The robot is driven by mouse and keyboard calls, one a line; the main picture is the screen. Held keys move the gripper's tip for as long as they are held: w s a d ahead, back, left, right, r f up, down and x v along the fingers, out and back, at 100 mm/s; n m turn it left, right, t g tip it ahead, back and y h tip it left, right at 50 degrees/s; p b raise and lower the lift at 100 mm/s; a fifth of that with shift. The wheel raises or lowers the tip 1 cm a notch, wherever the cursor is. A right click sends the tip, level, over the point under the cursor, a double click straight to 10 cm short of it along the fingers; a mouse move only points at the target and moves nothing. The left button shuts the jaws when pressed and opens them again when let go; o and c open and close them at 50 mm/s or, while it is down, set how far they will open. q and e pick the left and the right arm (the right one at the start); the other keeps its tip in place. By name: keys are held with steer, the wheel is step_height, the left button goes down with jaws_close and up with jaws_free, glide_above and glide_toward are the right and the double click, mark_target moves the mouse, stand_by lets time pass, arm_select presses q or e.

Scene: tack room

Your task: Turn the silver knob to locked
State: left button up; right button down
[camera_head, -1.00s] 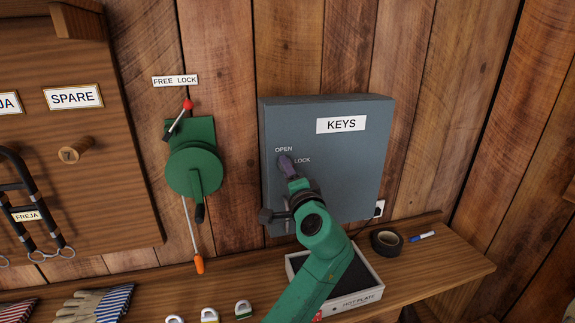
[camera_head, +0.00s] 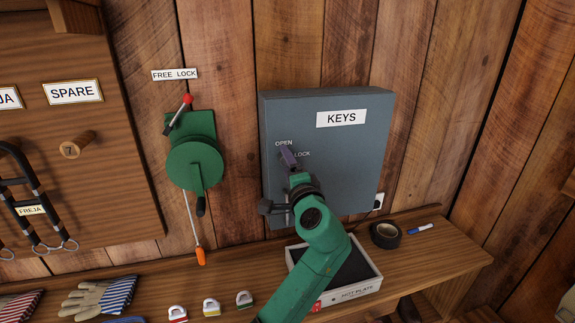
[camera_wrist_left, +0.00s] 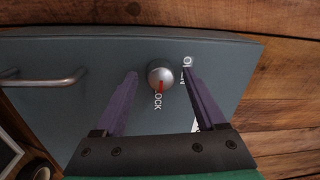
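The silver knob (camera_wrist_left: 160,75) is on the front of the grey KEYS box (camera_head: 352,165). Its red mark points at the word LOCK (camera_wrist_left: 157,100) in the left wrist view. The OPEN label (camera_head: 284,143) is partly covered by a finger in the left wrist view. My left gripper (camera_head: 288,155) is open at the box front; in the left wrist view its purple fingers (camera_wrist_left: 159,74) stand on either side of the knob, with gaps visible. In the head view the gripper hides the knob. My right gripper is not in view.
A green crank device (camera_head: 195,165) with a red-tipped lever hangs left of the box under a FREE LOCK label (camera_head: 175,74).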

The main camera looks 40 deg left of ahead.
arm_select(q)
steer(key=r+b+v, duration=0.1)
steer(key=b+v, duration=0.3)
steer(key=v, duration=1)
steer(key=shift+s+d+f, duration=0.2)
steer(key=shift+d+f, duration=0.1)
steer(key=shift+f, duration=0.15)
